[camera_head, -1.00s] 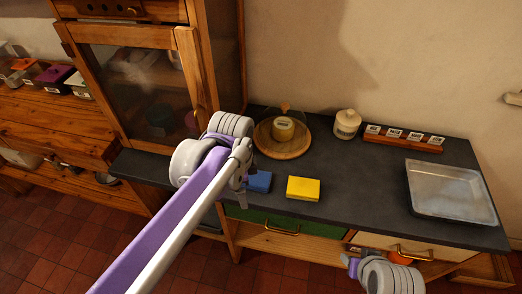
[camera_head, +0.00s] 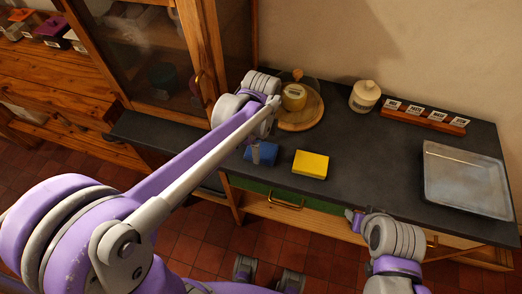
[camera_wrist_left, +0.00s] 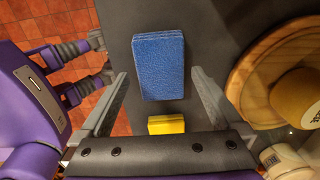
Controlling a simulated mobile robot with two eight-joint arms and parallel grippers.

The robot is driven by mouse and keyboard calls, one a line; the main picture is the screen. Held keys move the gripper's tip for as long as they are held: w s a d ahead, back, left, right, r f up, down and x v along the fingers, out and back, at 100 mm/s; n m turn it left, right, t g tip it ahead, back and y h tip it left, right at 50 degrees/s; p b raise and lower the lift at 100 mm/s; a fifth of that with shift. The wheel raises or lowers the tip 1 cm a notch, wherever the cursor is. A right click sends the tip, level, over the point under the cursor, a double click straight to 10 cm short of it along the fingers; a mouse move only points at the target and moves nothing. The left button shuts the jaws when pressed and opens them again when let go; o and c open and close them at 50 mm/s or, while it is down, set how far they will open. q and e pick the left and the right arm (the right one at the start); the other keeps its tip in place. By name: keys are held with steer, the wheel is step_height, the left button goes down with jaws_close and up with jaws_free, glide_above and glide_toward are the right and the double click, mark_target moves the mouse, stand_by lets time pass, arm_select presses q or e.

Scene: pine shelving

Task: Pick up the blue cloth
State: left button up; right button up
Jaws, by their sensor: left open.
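The blue cloth (camera_head: 265,153) is a folded, flat block on the dark counter near its front edge. In the left wrist view the blue cloth (camera_wrist_left: 159,62) lies between and beyond the open fingers. My left gripper (camera_head: 255,150) is over the cloth in the head view, partly hidden by its own wrist. The left wrist view shows the left gripper (camera_wrist_left: 160,74) with a finger on each side of the cloth and nothing held. My right gripper (camera_head: 356,218) is low by the counter's front edge; its jaws are too small to read.
A yellow block (camera_head: 311,164) lies just right of the cloth. Behind are a round wooden board (camera_head: 299,122) with a yellowish jar, a cream lidded jar (camera_head: 364,96) and a labelled rack (camera_head: 423,117). A metal tray (camera_head: 466,180) fills the right. A glass-door cabinet (camera_head: 150,65) stands left.

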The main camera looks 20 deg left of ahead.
mark_target(261, 149)
arm_select(q)
steer(key=shift+f, duration=1.35)
steer(key=c, duration=1.2)
steer(key=shift+o, duration=0.2)
step_height(261, 149, up, 10)
steer(key=shift+p, duration=0.3)
steer(key=o, duration=0.7)
steer(key=c, duration=0.5)
steer(key=shift+c, duration=0.2)
